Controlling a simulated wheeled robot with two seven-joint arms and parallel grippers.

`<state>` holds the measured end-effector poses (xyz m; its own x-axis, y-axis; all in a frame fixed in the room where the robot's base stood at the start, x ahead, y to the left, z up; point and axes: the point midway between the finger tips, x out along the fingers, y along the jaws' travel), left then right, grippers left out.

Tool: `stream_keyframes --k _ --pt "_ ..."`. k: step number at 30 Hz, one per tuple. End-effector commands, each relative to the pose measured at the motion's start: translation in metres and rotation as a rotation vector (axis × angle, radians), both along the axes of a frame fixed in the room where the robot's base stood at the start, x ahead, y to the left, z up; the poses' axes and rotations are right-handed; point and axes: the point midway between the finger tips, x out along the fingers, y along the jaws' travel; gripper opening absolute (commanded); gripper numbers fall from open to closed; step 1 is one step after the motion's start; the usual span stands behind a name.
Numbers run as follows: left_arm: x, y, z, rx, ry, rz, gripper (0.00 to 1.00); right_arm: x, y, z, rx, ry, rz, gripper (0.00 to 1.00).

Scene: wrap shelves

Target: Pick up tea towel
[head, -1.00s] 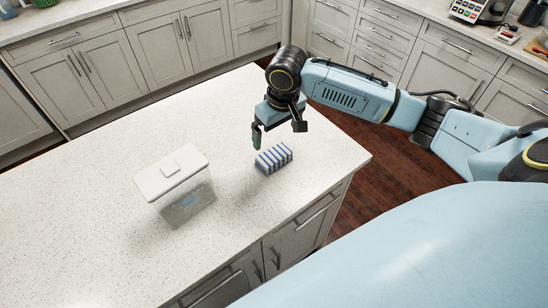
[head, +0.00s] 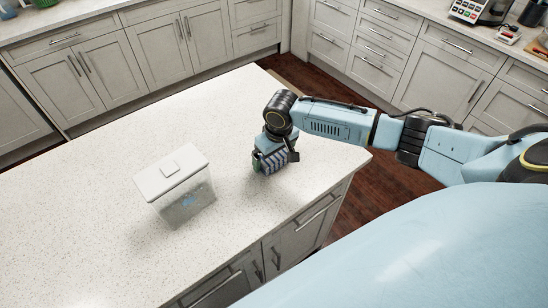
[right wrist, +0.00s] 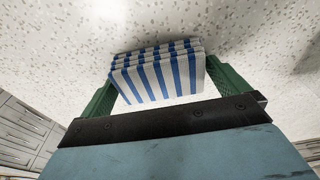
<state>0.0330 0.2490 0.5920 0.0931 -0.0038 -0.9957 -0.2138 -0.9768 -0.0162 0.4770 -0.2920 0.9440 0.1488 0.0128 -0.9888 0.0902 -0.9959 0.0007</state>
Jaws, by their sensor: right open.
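A folded tea towel (head: 270,164) with blue and white stripes lies on the speckled white counter near its right end. In the right wrist view the towel (right wrist: 158,76) sits between the two green fingers. My right gripper (head: 273,162) is lowered over the towel and open, with a finger on each side of it. In the head view the gripper hides part of the towel. Whether the fingers touch its sides I cannot tell. My left gripper is in neither view.
A clear container with a white lid (head: 171,172) stands on the island counter (head: 80,220), left of the towel. The counter between them is clear. The counter's right edge is close to the towel. Cabinets (head: 110,60) line the back.

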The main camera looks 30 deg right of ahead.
Motion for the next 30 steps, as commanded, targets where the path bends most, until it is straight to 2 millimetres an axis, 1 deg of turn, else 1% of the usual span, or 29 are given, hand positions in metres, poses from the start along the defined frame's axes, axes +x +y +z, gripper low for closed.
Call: stream_keyframes --k 2,5,9,10,16,19,23,30 --pt "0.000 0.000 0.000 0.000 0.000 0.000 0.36 0.000 0.000 0.000 0.000 0.000 0.000 1.00" --pt "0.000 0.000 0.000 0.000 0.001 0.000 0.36 0.000 0.000 0.001 0.000 0.000 0.000 0.88" --pt "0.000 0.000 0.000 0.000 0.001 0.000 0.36 0.000 0.000 0.001 0.000 0.000 0.000 0.70" --pt "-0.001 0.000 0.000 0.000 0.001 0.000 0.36 0.000 0.000 0.001 0.000 -0.001 0.000 0.68" --pt "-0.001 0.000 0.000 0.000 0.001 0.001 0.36 0.000 0.000 0.002 0.000 -0.001 0.000 0.67" --pt "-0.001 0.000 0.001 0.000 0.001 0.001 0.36 0.001 0.000 0.009 0.000 -0.003 0.001 0.67" --pt "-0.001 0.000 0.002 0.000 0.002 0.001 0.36 0.001 -0.001 0.031 -0.001 -0.006 0.002 0.67" --pt "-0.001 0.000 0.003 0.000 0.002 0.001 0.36 0.001 0.000 0.079 0.000 -0.005 0.000 0.67"
